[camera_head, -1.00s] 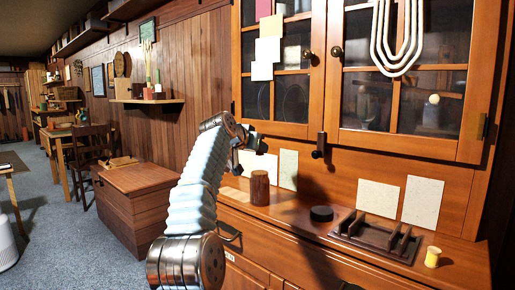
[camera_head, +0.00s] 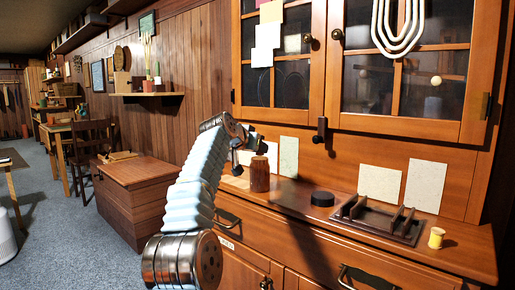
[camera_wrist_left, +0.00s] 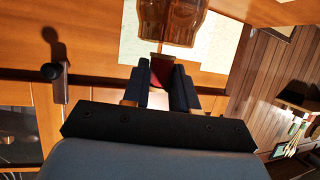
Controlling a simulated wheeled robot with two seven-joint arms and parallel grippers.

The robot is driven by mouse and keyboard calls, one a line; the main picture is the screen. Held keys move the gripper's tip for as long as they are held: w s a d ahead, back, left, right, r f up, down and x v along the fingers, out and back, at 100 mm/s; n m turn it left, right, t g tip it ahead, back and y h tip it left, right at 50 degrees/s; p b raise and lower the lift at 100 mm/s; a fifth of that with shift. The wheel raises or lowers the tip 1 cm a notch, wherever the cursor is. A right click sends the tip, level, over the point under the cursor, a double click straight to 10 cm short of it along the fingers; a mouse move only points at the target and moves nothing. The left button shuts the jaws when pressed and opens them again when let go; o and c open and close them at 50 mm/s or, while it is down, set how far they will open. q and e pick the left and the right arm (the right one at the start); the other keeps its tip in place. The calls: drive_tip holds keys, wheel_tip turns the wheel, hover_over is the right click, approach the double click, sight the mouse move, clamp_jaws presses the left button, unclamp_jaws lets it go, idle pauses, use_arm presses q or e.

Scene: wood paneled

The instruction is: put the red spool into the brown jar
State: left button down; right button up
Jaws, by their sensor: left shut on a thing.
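The brown jar (camera_head: 260,178) stands upright on the cabinet counter. In the left wrist view the jar (camera_wrist_left: 172,22) is see-through amber glass, just beyond my fingertips. My left gripper (camera_head: 262,147) is above the jar, close to its top, in the head view. In the left wrist view my left gripper (camera_wrist_left: 160,74) is shut on the red spool (camera_wrist_left: 160,70), of which a small red part shows between the fingers. The spool is hidden in the head view. It is not seen inside the jar. My right gripper is in no view.
A black disc (camera_head: 322,199) lies right of the jar. A dark wooden rack (camera_head: 395,231) and a yellow spool (camera_head: 436,238) are further right. Papers (camera_head: 288,155) are on the back panel.

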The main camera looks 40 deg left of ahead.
use_arm(q)
drive_tip(key=c, duration=0.8)
unclamp_jaws()
drive_tip(key=shift+s, duration=0.1)
drive_tip(key=shift+s+r, duration=0.15)
drive_tip(key=shift+s, duration=0.2)
drive_tip(key=b+v, duration=0.2)
drive_tip(key=v, duration=1.1)
drive_tip(key=shift+d, duration=0.1)
